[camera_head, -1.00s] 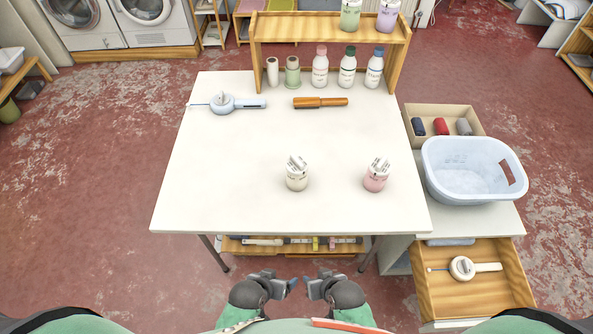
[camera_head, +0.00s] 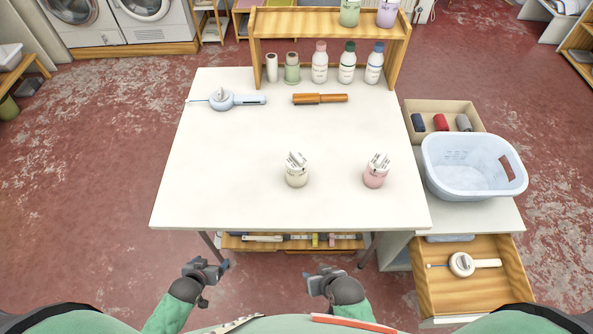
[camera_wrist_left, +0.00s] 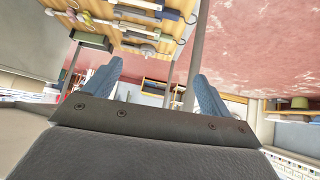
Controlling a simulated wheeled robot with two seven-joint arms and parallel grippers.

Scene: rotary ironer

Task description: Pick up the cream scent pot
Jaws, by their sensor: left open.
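The cream scent pot (camera_head: 297,176) stands upright on the white table (camera_head: 235,195), near the middle of its front half, with pale sticks or clips at its top. A similar pink pot (camera_head: 375,176) stands to its right. My left gripper (camera_head: 225,266) is in front of the table's front edge, well short of the cream pot. Its two blue fingers are apart and empty in the left wrist view (camera_wrist_left: 155,85). My right gripper (camera_head: 309,279) is also in front of the table, with its jaws too small to judge. The cream pot is not seen in the left wrist view.
A wooden shelf (camera_head: 333,30) with bottles stands at the table's back. A blue handled tool (camera_head: 225,100) and an orange-brown roller (camera_head: 320,99) lie behind the pots. A basket (camera_head: 470,165) and open drawer (camera_head: 480,285) are at right. The table's front left is clear.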

